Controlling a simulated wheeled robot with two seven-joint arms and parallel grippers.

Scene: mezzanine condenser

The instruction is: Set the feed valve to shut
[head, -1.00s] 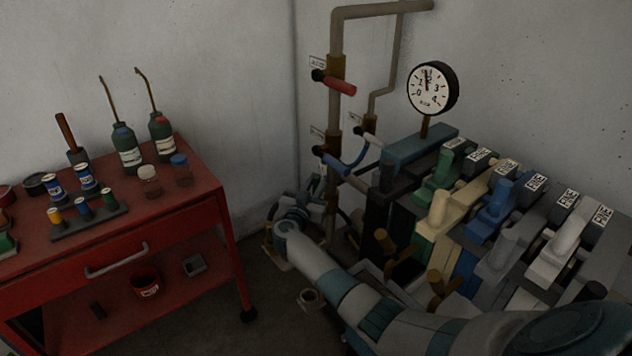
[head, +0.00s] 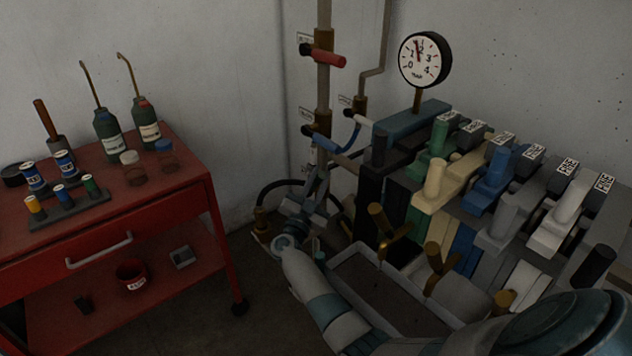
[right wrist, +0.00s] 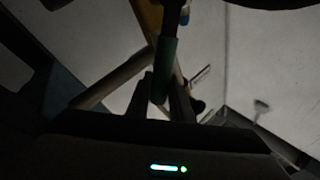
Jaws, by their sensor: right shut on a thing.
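My right gripper (head: 319,178) reaches the lower part of the pipe stand in the head view. In the right wrist view its fingers (right wrist: 168,100) are shut on a dark green handle (right wrist: 165,68). That handle is hidden in the head view. Above it on the pipe are a valve with a blue curved lever (head: 337,143) and one with a red lever (head: 326,57) pointing right. A white lever (head: 365,124) is on the second pipe. The small tags are too small to read, so I cannot tell which valve is the feed valve. My left gripper is not in view.
A bank of coloured levers (head: 490,190) and a round gauge (head: 425,60) stand on the right. Brass handles (head: 437,258) rise by a grey trough (head: 375,285). A red cart (head: 150,215) with bottles stands left. A dark hose (head: 275,190) curves beside my gripper.

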